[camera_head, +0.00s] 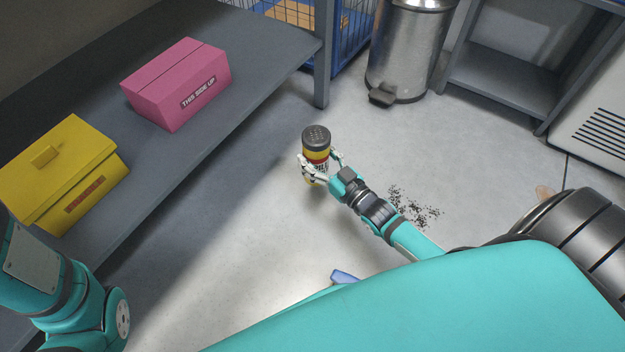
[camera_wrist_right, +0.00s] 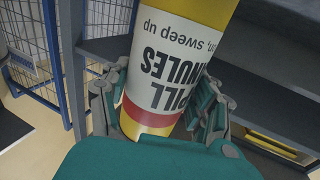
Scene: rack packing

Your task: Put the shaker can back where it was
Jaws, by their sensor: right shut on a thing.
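The shaker can (camera_head: 316,137) has a dark perforated lid, and yellow, red and white bands. It is upright, or nearly so, in my right gripper (camera_head: 319,170), whose fingers are closed around its body. In the right wrist view the can (camera_wrist_right: 180,65) fills the middle, with the words "spill granules" and "sweep up" upside down, and the gripper's fingers (camera_wrist_right: 165,108) press on both sides. In the head view it is seen against the floor, beside the grey shelf (camera_head: 225,110). My left arm shows at the lower left, but its gripper is out of view.
A pink box (camera_head: 165,88) and a yellow box (camera_head: 55,160) sit on the shelf, with bare surface around them. Dark granules (camera_head: 412,207) lie spilled on the floor. A steel pedal bin (camera_head: 405,45), a blue wire cage (camera_head: 350,35) and another grey shelf unit (camera_head: 500,80) stand behind.

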